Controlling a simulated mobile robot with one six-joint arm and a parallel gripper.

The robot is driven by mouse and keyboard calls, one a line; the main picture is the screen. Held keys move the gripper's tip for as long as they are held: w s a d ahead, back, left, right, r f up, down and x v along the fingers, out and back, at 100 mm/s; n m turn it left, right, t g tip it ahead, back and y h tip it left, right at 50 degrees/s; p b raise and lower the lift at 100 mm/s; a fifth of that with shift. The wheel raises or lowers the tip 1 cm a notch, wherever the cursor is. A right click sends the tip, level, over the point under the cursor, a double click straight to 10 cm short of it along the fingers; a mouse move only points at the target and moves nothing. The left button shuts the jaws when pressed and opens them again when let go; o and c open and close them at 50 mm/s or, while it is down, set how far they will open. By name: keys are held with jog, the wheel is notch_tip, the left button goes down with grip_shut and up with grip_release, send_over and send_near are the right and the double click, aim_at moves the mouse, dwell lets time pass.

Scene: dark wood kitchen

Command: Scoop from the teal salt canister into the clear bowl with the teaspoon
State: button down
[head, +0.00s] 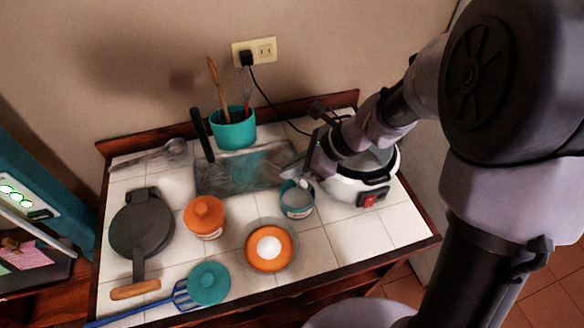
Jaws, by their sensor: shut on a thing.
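The teal salt canister (297,211) stands open near the middle of the counter, with pale contents inside. My gripper (297,170) is just above and behind its rim, pointing down and left. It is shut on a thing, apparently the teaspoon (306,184). Only a small pale bit of the spoon shows at the canister mouth; I cannot tell whether its bowl is in the salt. The clear bowl (292,262) is in front and left of the canister. It holds orange contents with a white mound on top. A teal lid (208,283) lies at the front left.
A white cooker (345,188) with a red switch is close on the right. A metal tray (225,178), a teal utensil pot (234,130) and a dark round pan (142,222) also take up room. The front right tiles are clear.

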jog(key=shift+w+a+r+g+h+p, duration=0.15)
jog(key=shift+a+r+h+p, duration=0.35)
jog(key=shift+p, duration=1.6)
jog(key=shift+a+r+g+h+p, duration=0.25)
jog(key=shift+r+h+p, duration=0.45)
jog(key=shift+p, duration=1.35)
jog(key=shift+a+h+p, duration=0.15)
jog(key=shift+h+p, duration=0.15)
jog(key=shift+p, duration=0.6)
jog(key=shift+f+p, duration=0.1)
jog(key=shift+p, duration=0.35)
